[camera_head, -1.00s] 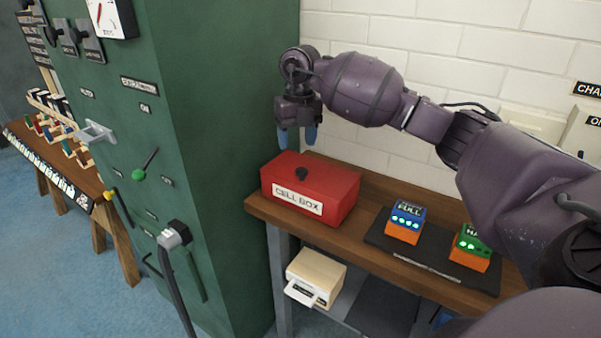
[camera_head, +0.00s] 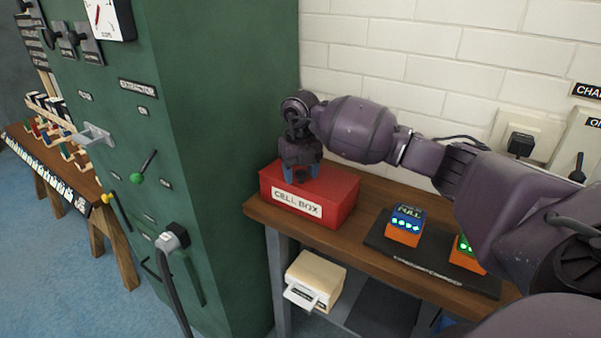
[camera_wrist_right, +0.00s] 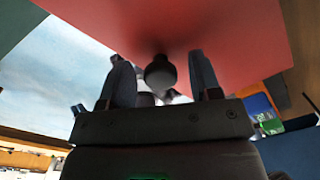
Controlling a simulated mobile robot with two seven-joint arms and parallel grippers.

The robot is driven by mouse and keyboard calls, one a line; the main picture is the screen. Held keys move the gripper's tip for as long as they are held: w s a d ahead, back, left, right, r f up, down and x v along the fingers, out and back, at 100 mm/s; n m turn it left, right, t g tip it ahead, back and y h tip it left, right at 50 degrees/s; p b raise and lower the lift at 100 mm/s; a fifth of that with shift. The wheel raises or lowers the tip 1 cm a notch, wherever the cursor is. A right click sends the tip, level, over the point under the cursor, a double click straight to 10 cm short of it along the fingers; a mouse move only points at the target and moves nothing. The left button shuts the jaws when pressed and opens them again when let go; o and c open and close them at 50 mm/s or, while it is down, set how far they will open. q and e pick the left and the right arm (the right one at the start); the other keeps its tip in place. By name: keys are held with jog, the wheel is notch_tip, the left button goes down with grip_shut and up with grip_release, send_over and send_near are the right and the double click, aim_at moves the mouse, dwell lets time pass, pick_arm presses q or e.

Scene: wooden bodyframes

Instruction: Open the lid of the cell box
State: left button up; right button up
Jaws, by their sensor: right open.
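The red cell box (camera_head: 335,200) sits closed on the wooden bench beside the green cabinet, with a white label on its front. My right gripper (camera_head: 301,178) is low over the box lid, pointing down, its blue fingertips at the lid. In the right wrist view, the gripper (camera_wrist_right: 160,85) is open, with a dark round knob (camera_wrist_right: 160,73) on the red lid (camera_wrist_right: 200,30) between its two fingers. There are gaps on both sides of the knob. The gripper hides the knob in the head view. My left gripper is not in view.
Right of the box, a dark mat (camera_head: 430,258) holds a blue-and-orange cell (camera_head: 405,226) and a green-and-orange one (camera_head: 466,254). The green cabinet (camera_head: 225,130) stands close on the left. A white brick wall (camera_head: 430,50) is behind. A cream device (camera_head: 316,279) sits below the bench.

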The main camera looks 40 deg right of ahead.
jog(key=shift+f, duration=0.1)
jog(key=shift+c, duration=0.5)
grip_shut()
